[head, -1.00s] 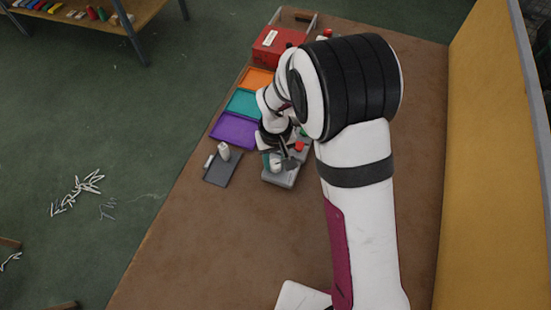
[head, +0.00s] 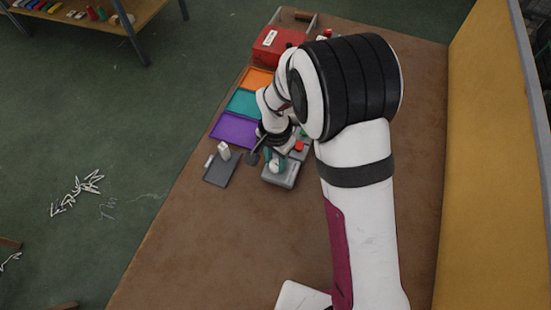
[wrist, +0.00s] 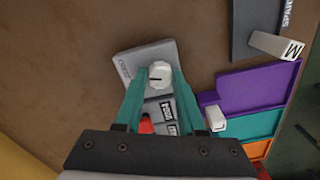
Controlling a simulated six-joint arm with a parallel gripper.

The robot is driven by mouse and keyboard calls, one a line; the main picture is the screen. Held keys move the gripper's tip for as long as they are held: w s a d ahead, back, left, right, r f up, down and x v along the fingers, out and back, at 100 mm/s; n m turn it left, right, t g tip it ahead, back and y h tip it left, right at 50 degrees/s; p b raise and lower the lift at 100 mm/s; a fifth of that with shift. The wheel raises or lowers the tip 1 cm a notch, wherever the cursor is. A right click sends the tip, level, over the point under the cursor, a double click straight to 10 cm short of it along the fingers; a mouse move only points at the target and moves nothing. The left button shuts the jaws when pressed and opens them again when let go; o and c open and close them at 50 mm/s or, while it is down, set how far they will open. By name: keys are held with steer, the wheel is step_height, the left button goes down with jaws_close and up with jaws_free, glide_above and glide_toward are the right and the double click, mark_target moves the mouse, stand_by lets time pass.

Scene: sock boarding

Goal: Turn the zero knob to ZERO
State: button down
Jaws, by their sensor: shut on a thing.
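The zero knob (wrist: 160,71) is a white round knob with a short dark line on its face, lying roughly crosswise in the wrist view. It sits on a grey device (wrist: 128,66), which also shows in the head view (head: 283,177). My gripper (wrist: 160,79) has teal fingers, one on each side of the knob, and is shut on it. In the head view the gripper (head: 275,163) is over the near end of the device, partly hidden by my wrist. The device carries small printed labels that I cannot read surely. A red button (head: 299,146) is on it.
A dark tray (head: 222,172) with a white block (head: 224,150) lies to the left. Purple (head: 233,130), teal (head: 243,103) and orange (head: 256,78) trays and a red box (head: 278,43) stand behind. The brown table's near part is clear.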

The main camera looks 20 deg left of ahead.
mark_target(276, 164)
steer(key=m, duration=0.4)
steer(key=shift+m, duration=0.4)
stand_by(0.4)
steer(key=c, duration=0.5)
jaws_free()
step_height(276, 164, up, 16)
